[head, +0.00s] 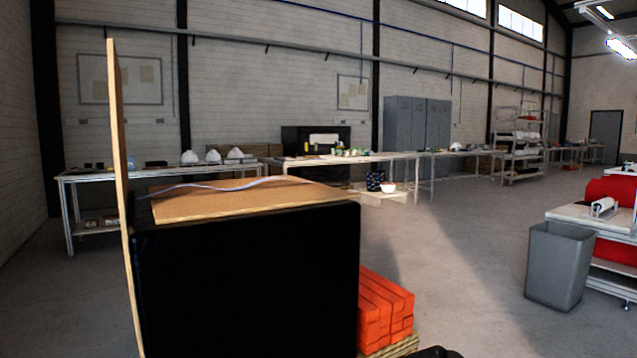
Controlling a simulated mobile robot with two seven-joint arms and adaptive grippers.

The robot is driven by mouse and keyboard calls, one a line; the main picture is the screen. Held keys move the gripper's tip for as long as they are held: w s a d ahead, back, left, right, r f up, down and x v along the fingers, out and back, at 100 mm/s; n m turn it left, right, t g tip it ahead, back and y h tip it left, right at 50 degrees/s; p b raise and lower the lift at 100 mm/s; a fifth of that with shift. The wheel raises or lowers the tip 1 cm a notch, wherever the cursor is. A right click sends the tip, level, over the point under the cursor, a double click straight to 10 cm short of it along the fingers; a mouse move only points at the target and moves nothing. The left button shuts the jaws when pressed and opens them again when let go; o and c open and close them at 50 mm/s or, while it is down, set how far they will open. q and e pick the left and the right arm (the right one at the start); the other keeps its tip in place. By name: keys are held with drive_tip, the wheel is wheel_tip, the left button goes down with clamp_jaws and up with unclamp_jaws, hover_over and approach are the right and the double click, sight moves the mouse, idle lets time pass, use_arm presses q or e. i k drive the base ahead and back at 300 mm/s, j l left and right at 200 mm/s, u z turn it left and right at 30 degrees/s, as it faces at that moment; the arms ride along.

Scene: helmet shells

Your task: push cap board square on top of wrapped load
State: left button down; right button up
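The wrapped load (250,285) is a large block in black wrap, filling the near left of the head view. The cap board (240,203) is a thin brown sheet lying flat on its top. A strip of black top shows along the board's left and near edges, so the board does not line up with the load's near left corner. The board's far edges are hard to make out. A pale lilac strap (215,187) runs in a wavy line over the board. Neither gripper can be made out; a dark shape at the bottom edge is too cut off to identify.
A tall thin wooden panel (122,190) stands upright at the load's left side. Orange blocks (385,310) are stacked to its right. A grey bin (560,265) stands beside a bench at right. Benches line the far wall. The floor between is open.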

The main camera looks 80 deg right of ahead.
sight(180, 204)
drive_tip(key=z, duration=1.8)
